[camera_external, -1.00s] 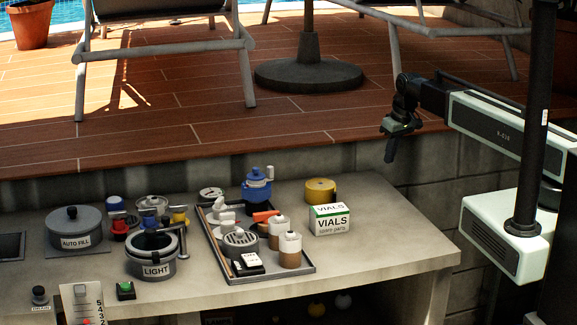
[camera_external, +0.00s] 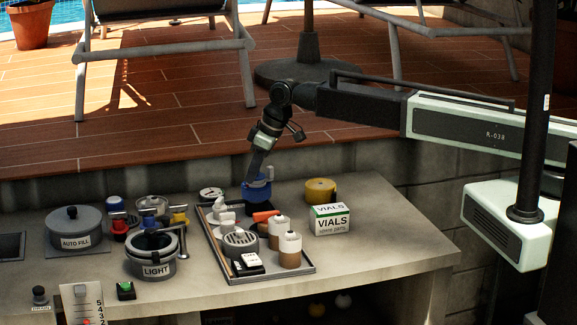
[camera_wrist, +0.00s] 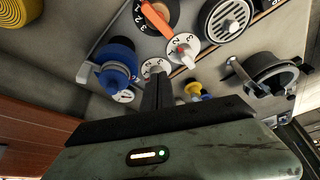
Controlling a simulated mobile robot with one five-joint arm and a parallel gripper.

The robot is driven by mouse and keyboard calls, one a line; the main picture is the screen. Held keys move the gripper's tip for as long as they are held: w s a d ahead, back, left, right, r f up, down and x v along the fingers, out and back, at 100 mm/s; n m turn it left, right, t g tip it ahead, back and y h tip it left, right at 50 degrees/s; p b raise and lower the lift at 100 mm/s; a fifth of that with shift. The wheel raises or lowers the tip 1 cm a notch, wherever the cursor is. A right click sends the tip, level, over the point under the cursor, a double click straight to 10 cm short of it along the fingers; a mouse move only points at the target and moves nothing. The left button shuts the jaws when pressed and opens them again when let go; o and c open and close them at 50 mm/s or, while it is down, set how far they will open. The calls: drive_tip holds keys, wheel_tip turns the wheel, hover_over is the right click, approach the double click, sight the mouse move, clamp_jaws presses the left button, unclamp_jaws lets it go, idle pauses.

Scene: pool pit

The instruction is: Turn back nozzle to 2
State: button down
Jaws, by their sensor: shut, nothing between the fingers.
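Two white numbered nozzles stand at the far left of the grey tray: the back nozzle (camera_external: 219,202) and the front nozzle (camera_external: 227,219). In the wrist view the back nozzle (camera_wrist: 152,66) is a white dial just beyond the fingertips, which partly cover it; its setting cannot be read. The front nozzle (camera_wrist: 181,49) shows numbers and a red-tipped knob. My gripper (camera_external: 251,179) is shut and empty, pointing down above the back of the counter, in front of the blue valve in the picture. Its fingers (camera_wrist: 157,80) show closed together in the wrist view.
The blue valve (camera_external: 258,191) stands close right of the nozzles. A vials box (camera_external: 331,220) and yellow roll (camera_external: 320,190) stand right.

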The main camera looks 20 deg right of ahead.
sight(222, 197)
drive_tip(key=b+x, duration=0.6)
drive_tip(key=x, duration=0.2)
drive_tip(key=shift+d+f+b, duration=0.1)
drive_tip(key=shift+f+b, duration=0.15)
drive_tip(key=shift+b, duration=0.15)
drive_tip(key=w+a, duration=0.1)
drive_tip(key=a, duration=0.1)
drive_tip(key=w+a, duration=0.1)
drive_tip(key=shift+w+a+r, duration=0.1)
drive_tip(key=shift+a+r, duration=0.1)
drive_tip(key=shift+a, duration=0.15)
drive_tip(key=shift+a+m+t, duration=0.25)
drive_tip(key=shift+m+t, duration=0.05)
drive_tip(key=shift+m, duration=0.6)
drive_tip(key=shift+a, duration=0.1)
drive_tip(key=m, duration=0.1)
drive_tip(key=a+m+h, duration=0.1)
drive_tip(key=m, duration=0.1)
drive_tip(key=shift+s+t, duration=0.3)
drive_tip(key=shift+t, duration=0.1)
drive_tip(key=m, duration=0.2)
drive_tip(key=a+m+h, duration=0.1)
drive_tip(key=m, duration=0.1)
drive_tip(key=shift+w+a+t+h, duration=0.1)
drive_tip(key=shift+a+t+h, duration=0.05)
drive_tip(key=shift+t+h, duration=0.15)
drive_tip(key=shift+w+a, duration=0.1)
drive_tip(key=shift+a, duration=0.25)
